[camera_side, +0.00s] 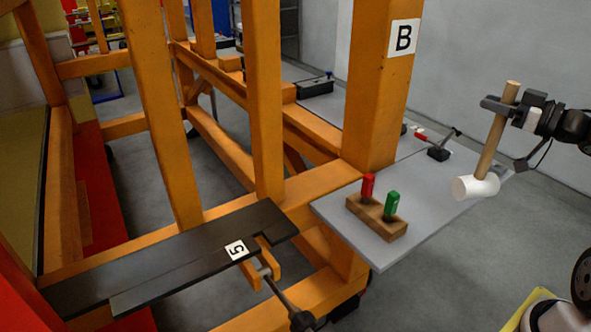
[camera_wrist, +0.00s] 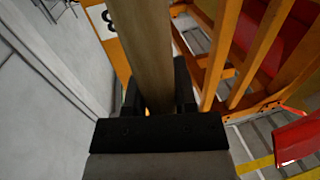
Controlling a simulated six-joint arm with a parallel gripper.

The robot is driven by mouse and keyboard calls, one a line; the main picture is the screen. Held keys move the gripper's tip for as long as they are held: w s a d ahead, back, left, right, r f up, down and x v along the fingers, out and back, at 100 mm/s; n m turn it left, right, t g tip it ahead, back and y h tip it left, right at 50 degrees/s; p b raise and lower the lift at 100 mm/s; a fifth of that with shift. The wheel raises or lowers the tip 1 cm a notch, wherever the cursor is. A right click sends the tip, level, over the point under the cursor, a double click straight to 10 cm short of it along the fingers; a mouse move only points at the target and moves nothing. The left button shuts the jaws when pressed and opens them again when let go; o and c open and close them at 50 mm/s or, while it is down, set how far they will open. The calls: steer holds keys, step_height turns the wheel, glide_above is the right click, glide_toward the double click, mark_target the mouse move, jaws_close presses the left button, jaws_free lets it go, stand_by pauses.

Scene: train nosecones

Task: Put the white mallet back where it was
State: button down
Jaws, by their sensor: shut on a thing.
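The white mallet has a white cylindrical head (camera_side: 476,187) and a wooden handle (camera_side: 495,130). In the side view my gripper (camera_side: 506,106) is shut on the upper part of the handle. The mallet hangs head down, slightly tilted, by the right end of the grey shelf (camera_side: 385,249). I cannot tell whether the head touches the shelf. In the wrist view the handle (camera_wrist: 143,50) runs between the two dark fingers of my gripper (camera_wrist: 158,88). The mallet's head is not visible there.
A wooden block (camera_side: 377,218) on the shelf holds a red-handled tool (camera_side: 368,186) and a green-handled tool (camera_side: 391,204). A small dark clamp-like tool (camera_side: 438,152) lies farther back. An orange post (camera_side: 383,90) marked B rises beside the shelf. The shelf's front right is clear.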

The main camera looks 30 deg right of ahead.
steer(key=w+d+f, duration=0.5)
steer(key=w+f, duration=0.4)
steer(key=w, duration=0.3)
steer(key=shift+w+d, duration=0.15)
steer(key=shift+w, duration=0.1)
stand_by(0.4)
steer(key=shift+f, duration=0.1)
steer(key=shift+w+d+f, duration=0.1)
steer(key=shift+w+f, duration=0.05)
steer(key=shift+f, duration=0.8)
steer(key=shift+w+f, duration=0.1)
steer(key=shift+f, duration=0.95)
